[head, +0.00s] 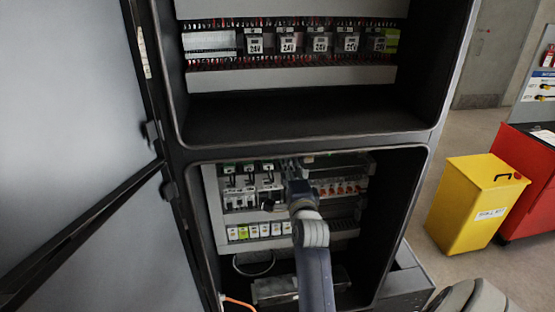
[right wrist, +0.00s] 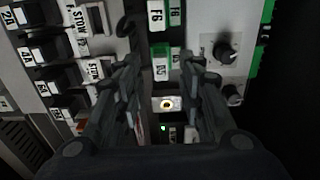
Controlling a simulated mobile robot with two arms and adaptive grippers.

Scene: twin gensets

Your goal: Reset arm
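My right arm reaches into the lower bay of an open grey cabinet (head: 437,150). My right gripper (head: 297,180) is in front of the rows of breakers and relays there, small and partly hidden by its own wrist. In the right wrist view, my right gripper (right wrist: 160,68) is open, its two dark fingers apart with nothing held. Between the fingers shows a pale plate with a lit yellow ring (right wrist: 167,104), and a small green light (right wrist: 163,128) below it. Contact with the panel cannot be told. My left gripper is not in view.
Black switches (right wrist: 45,55) with white labels line the left of the right wrist view; a black knob (right wrist: 225,52) is at right. The open cabinet door (head: 75,100) fills the left. A yellow bin (head: 475,205) and red cabinet (head: 525,185) stand right.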

